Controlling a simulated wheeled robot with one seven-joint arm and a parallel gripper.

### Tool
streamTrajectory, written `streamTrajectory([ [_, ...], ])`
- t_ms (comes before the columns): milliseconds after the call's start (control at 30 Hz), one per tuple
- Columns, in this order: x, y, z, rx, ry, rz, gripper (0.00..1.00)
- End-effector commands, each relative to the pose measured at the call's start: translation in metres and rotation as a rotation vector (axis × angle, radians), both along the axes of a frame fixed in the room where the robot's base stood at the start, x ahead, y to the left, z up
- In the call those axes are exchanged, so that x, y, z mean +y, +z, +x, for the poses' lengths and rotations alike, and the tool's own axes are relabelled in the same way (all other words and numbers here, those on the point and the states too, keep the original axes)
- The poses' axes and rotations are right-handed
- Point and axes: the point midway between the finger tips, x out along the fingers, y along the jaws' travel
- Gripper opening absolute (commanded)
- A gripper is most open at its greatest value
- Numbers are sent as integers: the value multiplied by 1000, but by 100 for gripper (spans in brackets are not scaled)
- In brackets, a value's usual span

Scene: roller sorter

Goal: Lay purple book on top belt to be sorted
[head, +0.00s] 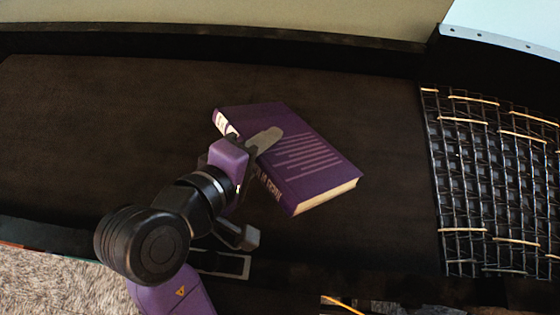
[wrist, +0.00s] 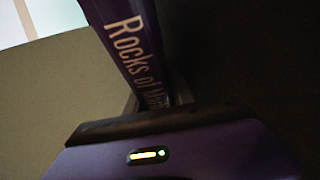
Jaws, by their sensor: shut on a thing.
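The purple book (head: 310,160) is over the dark top belt (head: 110,100) in the head view, its cover with pale text lines facing up and its cream page edge toward the lower right. My gripper (head: 258,150) is shut on the book at its spine side, with one finger lying across the cover. In the wrist view the book's spine (wrist: 135,45) shows the white words "Rocks of" and rises from between the jaws. The lower finger is hidden. I cannot tell whether the book touches the belt or is held just above it.
A black roller grid (head: 490,180) with several orange bands adjoins the belt on the right. A dark raised rail (head: 230,38) runs along the back. The belt is bare to the left of the book and between book and grid. Carpet (head: 60,275) shows at the lower left.

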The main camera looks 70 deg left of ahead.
Motion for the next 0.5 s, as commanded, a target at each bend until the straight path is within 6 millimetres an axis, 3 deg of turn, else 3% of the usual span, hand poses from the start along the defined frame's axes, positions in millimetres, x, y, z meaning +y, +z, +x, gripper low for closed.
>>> streamTrajectory([
  [333,0,0,0,-2,0,3,0],
  [367,0,-2,0,-1,0,-1,35],
  [400,0,-2,0,-1,0,-1,43],
  [500,0,-2,0,-1,0,-1,44],
])
